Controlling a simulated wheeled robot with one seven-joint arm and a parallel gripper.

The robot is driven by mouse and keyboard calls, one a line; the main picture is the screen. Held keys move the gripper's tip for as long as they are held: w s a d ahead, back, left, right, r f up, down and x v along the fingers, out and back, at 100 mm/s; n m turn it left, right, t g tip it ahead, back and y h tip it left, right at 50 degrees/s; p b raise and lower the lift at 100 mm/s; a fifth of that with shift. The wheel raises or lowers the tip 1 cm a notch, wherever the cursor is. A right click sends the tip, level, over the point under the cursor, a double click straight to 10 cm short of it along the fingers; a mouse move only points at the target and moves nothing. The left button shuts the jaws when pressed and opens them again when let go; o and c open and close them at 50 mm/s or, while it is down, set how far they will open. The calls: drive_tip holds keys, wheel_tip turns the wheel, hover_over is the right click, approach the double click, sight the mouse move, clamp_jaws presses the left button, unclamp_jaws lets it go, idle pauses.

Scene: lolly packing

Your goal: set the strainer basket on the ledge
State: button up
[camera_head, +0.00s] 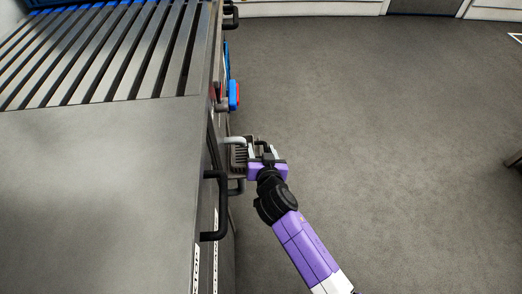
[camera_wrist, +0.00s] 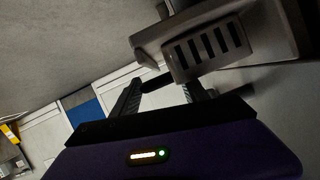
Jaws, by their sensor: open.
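The strainer basket, a grey box with dark slots (camera_wrist: 208,48), is in the upper right of the wrist view. It also shows in the head view as a small slotted grey piece (camera_head: 239,157) at the side of the steel machine. A grey ledge-like part (camera_wrist: 150,40) adjoins the basket; I cannot tell whether the basket rests on it. My gripper (camera_head: 258,150) is open, just right of the basket. In the wrist view, a short dark bar (camera_wrist: 156,82), perhaps the basket's handle, shows between my gripper's fingers (camera_wrist: 162,90); contact is unclear.
The steel machine (camera_head: 95,190) with a slatted top fills the left. A black handle (camera_head: 216,205) sticks out near my arm, and a red and blue part (camera_head: 233,95) sits farther along its side.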

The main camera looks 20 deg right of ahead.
drive_tip(key=p+v, duration=0.1)
drive_tip(key=v, duration=1.1)
drive_tip(key=s+n+y, duration=0.3)
drive_tip(key=s, duration=1.5)
drive_tip(key=s+d+r+n+t, duration=0.1)
drive_tip(key=s+d+r+n, duration=0.1)
drive_tip(key=s+r, duration=1)
drive_tip(key=s, duration=0.3)
drive_tip(key=shift+d+r+t, duration=0.25)
drive_tip(key=shift+r+t, duration=0.05)
drive_tip(key=shift+t, duration=0.1)
